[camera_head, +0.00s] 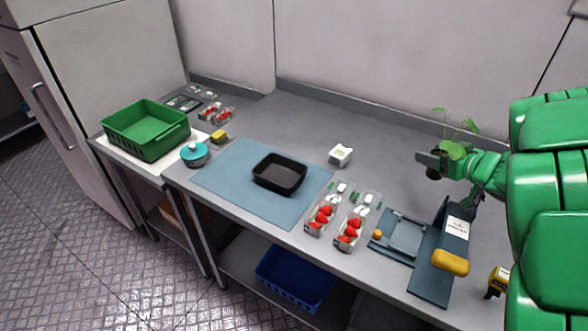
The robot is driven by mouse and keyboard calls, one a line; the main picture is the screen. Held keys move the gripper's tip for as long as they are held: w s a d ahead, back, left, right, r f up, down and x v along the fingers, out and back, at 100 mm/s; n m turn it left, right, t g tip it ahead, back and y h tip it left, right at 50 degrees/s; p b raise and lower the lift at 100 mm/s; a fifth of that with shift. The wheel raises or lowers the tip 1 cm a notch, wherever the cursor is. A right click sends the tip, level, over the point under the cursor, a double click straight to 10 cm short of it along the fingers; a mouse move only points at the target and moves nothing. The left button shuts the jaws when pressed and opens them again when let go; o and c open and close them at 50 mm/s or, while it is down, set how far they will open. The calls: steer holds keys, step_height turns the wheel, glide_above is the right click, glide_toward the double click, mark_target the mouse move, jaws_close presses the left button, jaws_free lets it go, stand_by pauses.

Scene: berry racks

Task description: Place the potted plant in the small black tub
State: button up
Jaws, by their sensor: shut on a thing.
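The potted plant (455,148) shows green leaves and a small dark pot at the right, above the back part of the counter. My gripper (433,166) is shut on it; the fingers cover part of the pot. The plant looks roughly upright. The small black tub (280,173) sits on a blue mat (226,176) in the middle of the counter, well to the left of my gripper. The tub looks empty.
Clear packs of strawberries (321,215) lie between the tub and a blue-grey device (405,233). A white box (340,155) stands behind them. A green crate (146,130) and a teal-lidded pot (194,153) are at the left. The back middle counter is mostly clear.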

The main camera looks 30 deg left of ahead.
steer(key=s+a+n+g+y, duration=0.1)
steer(key=s+a+n+g, duration=0.1)
steer(key=s+a, duration=0.65)
steer(key=s+a+n+g+y, duration=0.15)
steer(key=s+a, duration=0.35)
steer(key=a, duration=0.7)
steer(key=s+a+n+g, duration=0.2)
steer(key=s+a+g, duration=0.1)
steer(key=s+a, duration=0.55)
glide_toward(263, 161)
steer(key=a+r, duration=0.3)
steer(key=shift+w+a+f, duration=0.2)
steer(key=shift+a+f, duration=0.5)
steer(key=shift+f, duration=1.5)
steer(key=shift+f, duration=0.1)
steer(key=o, duration=0.8)
